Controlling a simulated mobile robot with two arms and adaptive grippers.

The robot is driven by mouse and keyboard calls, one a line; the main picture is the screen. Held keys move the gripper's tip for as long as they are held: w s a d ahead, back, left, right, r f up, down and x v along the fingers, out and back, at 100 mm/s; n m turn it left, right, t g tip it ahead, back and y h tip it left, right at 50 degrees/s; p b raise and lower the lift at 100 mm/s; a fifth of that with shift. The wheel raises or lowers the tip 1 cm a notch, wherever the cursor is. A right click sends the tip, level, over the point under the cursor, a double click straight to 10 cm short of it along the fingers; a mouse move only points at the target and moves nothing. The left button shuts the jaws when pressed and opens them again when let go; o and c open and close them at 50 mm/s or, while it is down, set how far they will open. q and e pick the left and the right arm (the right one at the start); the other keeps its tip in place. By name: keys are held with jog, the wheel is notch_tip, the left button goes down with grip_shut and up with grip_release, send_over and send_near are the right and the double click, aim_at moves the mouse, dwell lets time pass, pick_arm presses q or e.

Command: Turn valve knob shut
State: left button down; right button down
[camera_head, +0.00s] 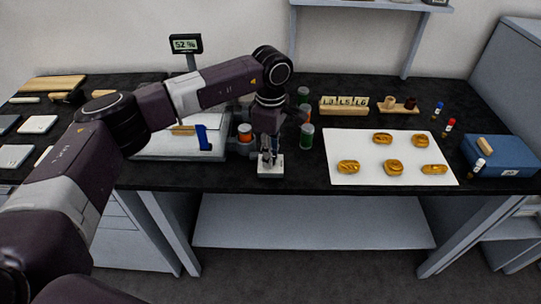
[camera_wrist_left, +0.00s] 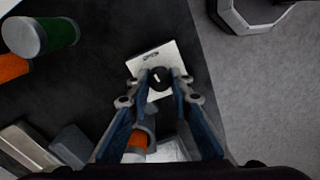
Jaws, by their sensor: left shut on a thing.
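The valve is a small white block (camera_head: 271,171) at the front edge of the black bench. In the left wrist view the white plate (camera_wrist_left: 148,60) carries dark markings near its far edge. A round black knob (camera_wrist_left: 160,78) with a light pointer line sits on the plate. My left gripper (camera_head: 267,156) points down over the block. In the left wrist view its fingers (camera_wrist_left: 159,88) are on either side of the knob and shut on it. In the head view the knob is mostly hidden by the fingers. My right gripper is not in view.
A white sheet (camera_head: 350,145) with several golden fragments lies right of the valve. Orange-and-green jars (camera_head: 306,136) stand close behind my gripper. A scale (camera_head: 160,150) is to the left. A blue box (camera_head: 505,160) is far right. Bare bench lies between valve and sheet.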

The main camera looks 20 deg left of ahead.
pick_arm(q)
jog(key=n+b, duration=0.1)
jog(key=n, duration=0.2)
jog(key=n+b, duration=0.2)
jog(key=n, duration=0.3)
jog(key=n+b, duration=0.1)
jog(key=n, duration=0.7)
jog(key=shift+r+n+b, duration=0.15)
jog(key=shift+n+b, duration=0.15)
dwell(0.4)
jog(key=c, duration=1.7)
grip_release()
jog(key=shift+c, duration=0.2)
